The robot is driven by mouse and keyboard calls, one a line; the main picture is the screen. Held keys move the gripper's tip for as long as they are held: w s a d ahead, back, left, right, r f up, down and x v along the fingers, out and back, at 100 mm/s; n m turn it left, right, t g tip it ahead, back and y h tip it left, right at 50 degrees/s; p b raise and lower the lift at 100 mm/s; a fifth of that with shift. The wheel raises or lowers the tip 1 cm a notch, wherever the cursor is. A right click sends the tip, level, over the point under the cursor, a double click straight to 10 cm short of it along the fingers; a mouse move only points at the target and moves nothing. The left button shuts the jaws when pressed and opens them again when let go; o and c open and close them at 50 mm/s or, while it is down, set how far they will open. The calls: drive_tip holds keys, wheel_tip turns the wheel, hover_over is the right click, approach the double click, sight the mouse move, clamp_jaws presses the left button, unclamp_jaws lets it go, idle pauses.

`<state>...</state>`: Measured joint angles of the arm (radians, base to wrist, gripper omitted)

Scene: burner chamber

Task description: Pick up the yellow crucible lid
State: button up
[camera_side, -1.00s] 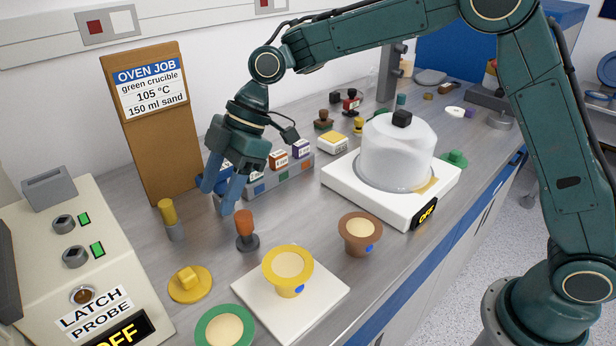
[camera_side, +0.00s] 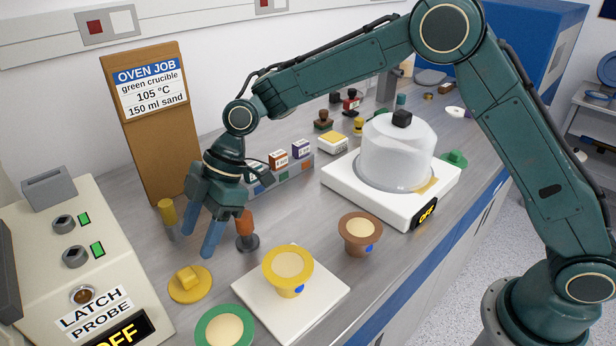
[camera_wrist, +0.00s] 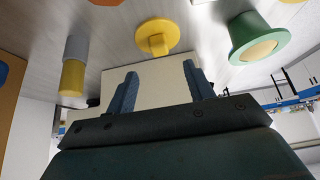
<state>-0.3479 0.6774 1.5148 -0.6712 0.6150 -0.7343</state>
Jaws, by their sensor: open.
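The yellow crucible lid (camera_side: 190,284) is a flat disc with a block-shaped knob, lying on the bench left of the white tile. In the wrist view the lid (camera_wrist: 155,38) lies beyond the fingertips, roughly centred between them. My gripper (camera_side: 200,240) is open and empty, above the bench and up-picture from the lid, not touching it. Its two blue fingers (camera_wrist: 160,80) show apart in the wrist view. The yellow crucible (camera_side: 290,268), filled with sand-coloured material, stands on the white tile (camera_side: 318,302).
A green crucible (camera_side: 224,328) stands near the lid, at the front. A yellow-topped grey peg (camera_side: 168,216) and an orange-handled stamp (camera_side: 245,232) stand close to my gripper. The control box (camera_side: 80,260) is at left.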

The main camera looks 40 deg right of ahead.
sight(186, 273)
drive_tip(key=shift+x, duration=1.05)
drive_tip(key=shift+f, duration=0.1)
drive_tip(key=shift+x, duration=2.55)
drive_tip(key=shift+d, duration=0.1)
drive_tip(key=shift+c, duration=0.2)
drive_tip(key=c, duration=1)
